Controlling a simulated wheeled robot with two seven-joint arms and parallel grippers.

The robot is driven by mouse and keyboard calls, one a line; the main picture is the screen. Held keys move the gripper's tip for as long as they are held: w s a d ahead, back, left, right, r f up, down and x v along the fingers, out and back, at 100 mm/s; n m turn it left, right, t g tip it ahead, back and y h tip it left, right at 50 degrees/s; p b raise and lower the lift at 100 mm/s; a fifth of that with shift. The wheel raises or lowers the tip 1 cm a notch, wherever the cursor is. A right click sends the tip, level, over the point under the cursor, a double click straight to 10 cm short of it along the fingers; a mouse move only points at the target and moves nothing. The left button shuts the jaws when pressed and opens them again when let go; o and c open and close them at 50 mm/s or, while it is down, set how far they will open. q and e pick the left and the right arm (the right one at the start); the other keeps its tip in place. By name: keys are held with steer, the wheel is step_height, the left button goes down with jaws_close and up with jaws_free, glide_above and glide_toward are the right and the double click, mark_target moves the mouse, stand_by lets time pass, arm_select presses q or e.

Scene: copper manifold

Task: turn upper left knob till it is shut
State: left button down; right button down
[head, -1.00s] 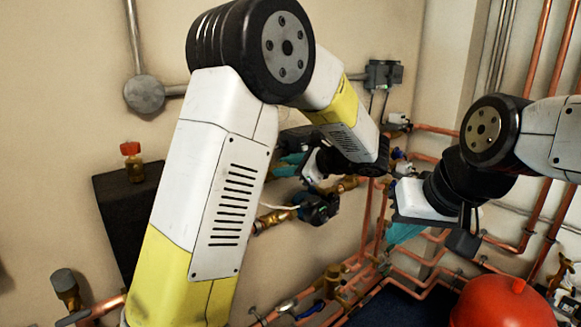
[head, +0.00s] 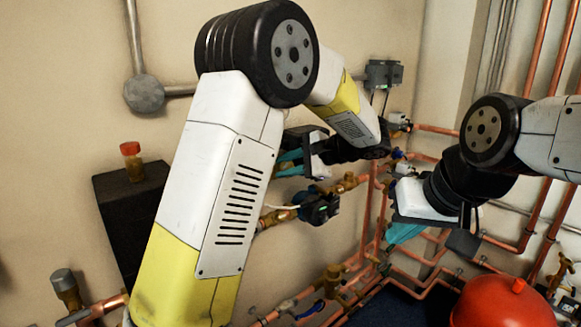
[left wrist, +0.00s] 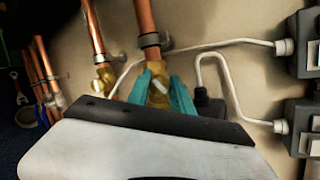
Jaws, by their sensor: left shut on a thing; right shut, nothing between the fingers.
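My left gripper (head: 288,164) is at the wall pipework, behind my own left arm in the head view. In the left wrist view its teal fingers (left wrist: 159,94) stand on either side of a brass valve (left wrist: 157,72) on a copper pipe. They are shut on its knob, the upper left knob, which is mostly hidden between the fingers. In the head view my arm and gripper cover this knob. My right gripper (head: 402,234) is shut and empty, pointing down left in front of the lower pipes.
A dark actuator (head: 318,206) sits just below my left gripper. A red vessel (head: 502,304) stands at the lower right. Copper pipes (head: 366,225) run close behind my right gripper. In the left wrist view a second brass valve (left wrist: 105,76) is to the left, and grey cables run to the right.

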arm_select(q)
steer(key=n, duration=0.3)
steer(key=n+g+h, duration=0.1)
steer(key=n, duration=0.2)
steer(key=shift+n+g, duration=0.3)
steer(key=n+h, duration=0.1)
steer(key=n, duration=0.4)
steer(key=shift+h, duration=0.4)
steer(key=c, duration=1.1)
jaws_free()
steer(key=shift+d, duration=0.1)
steer(key=v, duration=0.7)
steer(key=shift+d+r, duration=0.2)
steer(key=shift+r, duration=0.1)
steer(key=shift+s, duration=0.1)
